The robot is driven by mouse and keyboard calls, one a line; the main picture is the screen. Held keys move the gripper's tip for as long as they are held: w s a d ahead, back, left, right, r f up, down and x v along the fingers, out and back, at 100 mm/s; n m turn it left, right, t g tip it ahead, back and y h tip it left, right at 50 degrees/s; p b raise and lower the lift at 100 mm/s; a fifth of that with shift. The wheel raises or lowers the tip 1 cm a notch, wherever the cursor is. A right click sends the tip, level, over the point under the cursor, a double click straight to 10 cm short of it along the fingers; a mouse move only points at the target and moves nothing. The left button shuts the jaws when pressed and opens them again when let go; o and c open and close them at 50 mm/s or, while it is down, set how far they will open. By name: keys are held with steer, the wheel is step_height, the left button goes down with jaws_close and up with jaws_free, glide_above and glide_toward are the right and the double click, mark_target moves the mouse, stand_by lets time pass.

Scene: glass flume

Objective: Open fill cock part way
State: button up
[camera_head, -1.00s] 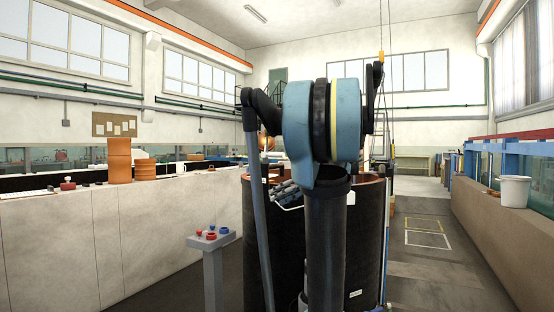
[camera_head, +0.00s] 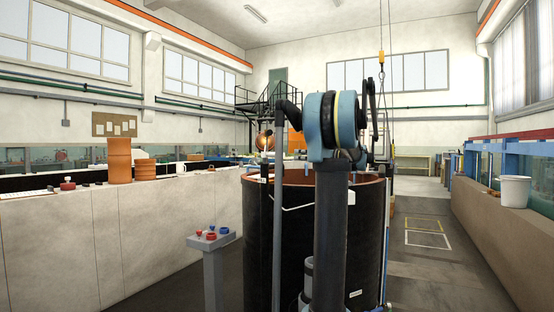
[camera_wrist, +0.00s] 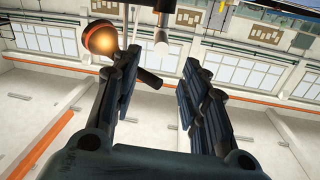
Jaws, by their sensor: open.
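My gripper (camera_wrist: 162,60) is open in the wrist view, its two dark ridged fingers apart. A dark rod end (camera_wrist: 149,79) shows between the fingers, close to the left one; I cannot tell if they touch. A pale vertical pipe (camera_wrist: 172,12) with a short dark fitting (camera_wrist: 161,40) stands beyond the fingertips. These may be parts of the fill cock, but I cannot tell for sure. In the head view my arm hides my gripper.
A large black tank (camera_head: 262,235) stands ahead, its rim partly hidden by my arm. A pedestal (camera_head: 212,240) with red and blue knobs stands to its left. A pale wall with orange pots (camera_head: 119,160) runs along the left. The floor at right (camera_head: 440,270) is clear.

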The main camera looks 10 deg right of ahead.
mark_target(278, 154)
steer(key=x, duration=1.3)
steer(key=shift+w+a, duration=0.15)
steer(key=shift+a, duration=0.05)
jaws_close()
